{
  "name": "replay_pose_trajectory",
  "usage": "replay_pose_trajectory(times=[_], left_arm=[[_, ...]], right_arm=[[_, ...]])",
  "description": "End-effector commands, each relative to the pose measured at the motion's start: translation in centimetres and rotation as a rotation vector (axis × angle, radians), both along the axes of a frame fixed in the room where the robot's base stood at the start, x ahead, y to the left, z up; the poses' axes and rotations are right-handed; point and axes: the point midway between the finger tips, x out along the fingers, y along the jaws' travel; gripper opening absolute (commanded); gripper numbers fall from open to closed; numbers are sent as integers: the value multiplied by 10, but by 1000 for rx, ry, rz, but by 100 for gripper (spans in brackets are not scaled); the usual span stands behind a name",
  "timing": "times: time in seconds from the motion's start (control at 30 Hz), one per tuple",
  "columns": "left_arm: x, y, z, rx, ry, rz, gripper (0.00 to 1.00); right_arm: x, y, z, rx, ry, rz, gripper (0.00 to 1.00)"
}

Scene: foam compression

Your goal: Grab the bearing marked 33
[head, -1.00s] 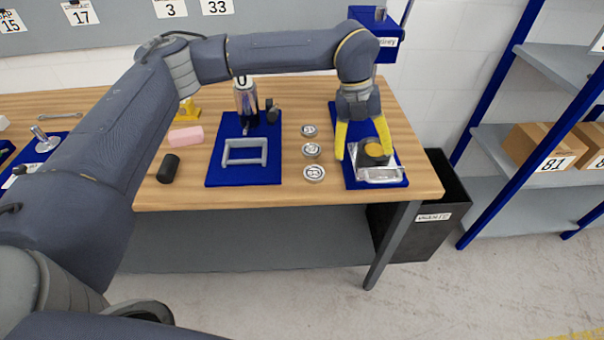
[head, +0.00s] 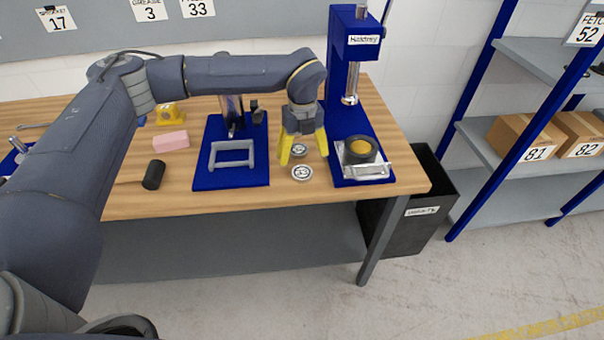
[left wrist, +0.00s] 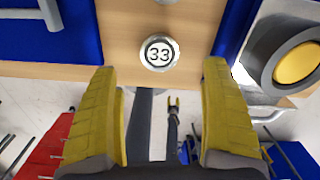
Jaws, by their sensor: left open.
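The bearing marked 33 (left wrist: 159,52) is a round, silver-rimmed disc lying flat on the wooden table near its front edge. In the head view it appears to be the front bearing (head: 302,172). My left gripper (head: 304,159) is open and empty, pointing down just behind and above it. In the left wrist view its yellow fingers (left wrist: 160,70) are spread wide, with the bearing beyond and between them, untouched. Another bearing (head: 299,151) shows partly between the fingers; any further one is hidden.
A blue press (head: 350,95) with a yellow-topped round part (head: 359,149) stands close to the right. A blue plate (head: 215,178) with a grey frame lies left. A pink block (head: 171,140) and black cylinder (head: 153,175) lie further left. Table front edge is close.

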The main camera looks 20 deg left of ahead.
Motion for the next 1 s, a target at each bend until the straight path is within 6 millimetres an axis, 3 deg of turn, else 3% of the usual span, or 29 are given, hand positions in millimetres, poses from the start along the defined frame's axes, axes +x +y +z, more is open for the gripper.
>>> replay_pose_trajectory(times=[0.2,0.47,0.83,1.0], left_arm=[[0,0,-19,0,0,-1,81],[-1,0,-27,0,1,-1,81],[-4,-2,-67,-1,2,-1,81],[-4,-2,-74,-1,-1,-1,81]], right_arm=[[0,0,0,0,0,0,44],[0,0,0,0,0,0,44],[1,0,0,0,-1,0,44],[1,0,0,0,-1,0,44]])
